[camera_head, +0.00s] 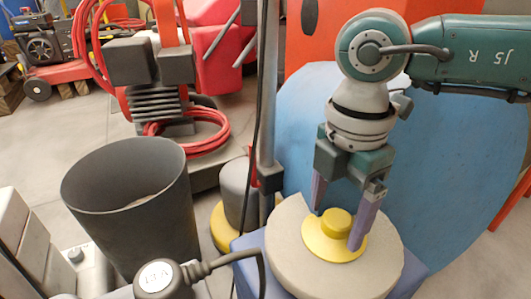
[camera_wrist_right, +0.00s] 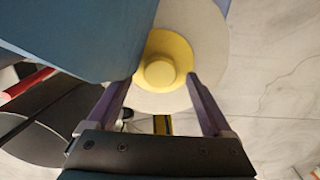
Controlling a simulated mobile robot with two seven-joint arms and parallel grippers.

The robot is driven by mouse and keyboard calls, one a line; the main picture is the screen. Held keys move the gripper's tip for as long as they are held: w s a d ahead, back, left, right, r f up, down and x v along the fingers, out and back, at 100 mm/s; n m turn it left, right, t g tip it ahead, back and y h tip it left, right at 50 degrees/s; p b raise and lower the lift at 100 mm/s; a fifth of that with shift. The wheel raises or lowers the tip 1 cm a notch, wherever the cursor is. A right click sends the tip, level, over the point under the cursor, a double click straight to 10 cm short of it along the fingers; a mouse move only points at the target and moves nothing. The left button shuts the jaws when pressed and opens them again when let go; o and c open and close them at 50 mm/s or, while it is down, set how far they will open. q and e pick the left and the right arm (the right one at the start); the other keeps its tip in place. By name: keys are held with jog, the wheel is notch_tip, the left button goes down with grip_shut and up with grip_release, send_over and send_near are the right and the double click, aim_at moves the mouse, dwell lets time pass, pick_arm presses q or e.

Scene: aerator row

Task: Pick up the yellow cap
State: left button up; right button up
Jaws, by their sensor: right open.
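The yellow cap (camera_head: 336,222) is a flat round flange with a raised round knob. It lies on a round off-white disc (camera_head: 290,262) on a blue base. My right gripper (camera_head: 336,230) is open, pointing down, with its purple fingers on either side of the knob. In the right wrist view the cap (camera_wrist_right: 161,68) shows between and beyond the fingertips of the gripper (camera_wrist_right: 158,80). I cannot tell whether the fingers touch the cap. My left gripper is not in view.
A large blue round panel (camera_head: 440,165) stands close behind the right gripper. A dark open bin (camera_head: 130,215) stands to the left. A grey upright post (camera_head: 268,110) rises beside the disc. A red machine (camera_head: 165,65) with red hose stands behind.

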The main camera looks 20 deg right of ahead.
jog(key=c, duration=1.3)
grip_shut()
jog(key=shift+r, duration=0.15)
